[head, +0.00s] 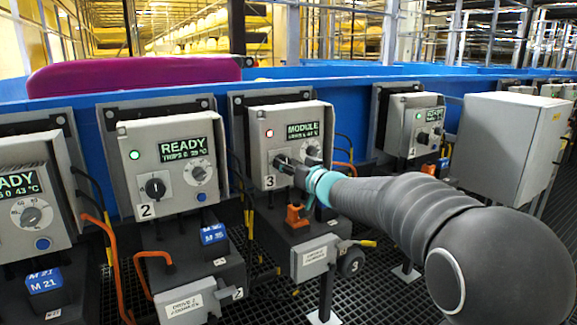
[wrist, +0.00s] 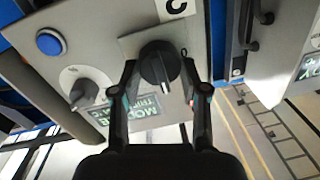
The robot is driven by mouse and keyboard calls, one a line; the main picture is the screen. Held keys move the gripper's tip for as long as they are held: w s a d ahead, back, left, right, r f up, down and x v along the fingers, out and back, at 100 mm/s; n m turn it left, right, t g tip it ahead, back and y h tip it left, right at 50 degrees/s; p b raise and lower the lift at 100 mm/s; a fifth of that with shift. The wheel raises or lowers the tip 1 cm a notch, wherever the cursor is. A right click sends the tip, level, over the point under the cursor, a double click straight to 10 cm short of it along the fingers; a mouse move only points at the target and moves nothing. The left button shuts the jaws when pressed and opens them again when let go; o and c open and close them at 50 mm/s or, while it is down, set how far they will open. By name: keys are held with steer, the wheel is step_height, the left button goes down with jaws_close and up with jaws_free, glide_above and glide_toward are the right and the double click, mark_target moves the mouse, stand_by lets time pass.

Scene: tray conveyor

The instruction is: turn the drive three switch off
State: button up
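The drive three box (head: 288,130) has a red lamp (head: 269,133) lit and a display (head: 303,131) reading "MODULE". My gripper (head: 284,167) is at the switch on its lower left, above the "3" label, and hides most of that switch. In the wrist view, which is turned over, the black round switch (wrist: 159,66) with a raised bar lies between the two fingertips of my gripper (wrist: 159,68). The fingers are apart, one on each side of the knob. A narrow gap seems to show; contact is not clear. The bar stands roughly upright in that view.
A grey dial (head: 312,149) sits right of the switch; it and a blue button (wrist: 51,42) show in the wrist view. The drive two box (head: 170,160) stands to the left with a green lamp. Another box (head: 415,125) stands right. Orange and black cables hang between boxes.

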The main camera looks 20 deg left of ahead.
steer(key=c, duration=0.3)
steer(key=shift+s+a+n+h+b, duration=0.1)
steer(key=shift+n+h+b, duration=0.25)
steer(key=shift+n+b, duration=2.45)
steer(key=shift+s+a+n+h+p, duration=0.1)
steer(key=shift+n+h+p, duration=0.2)
steer(key=shift+n, duration=5.5)
steer(key=o, duration=1.1)
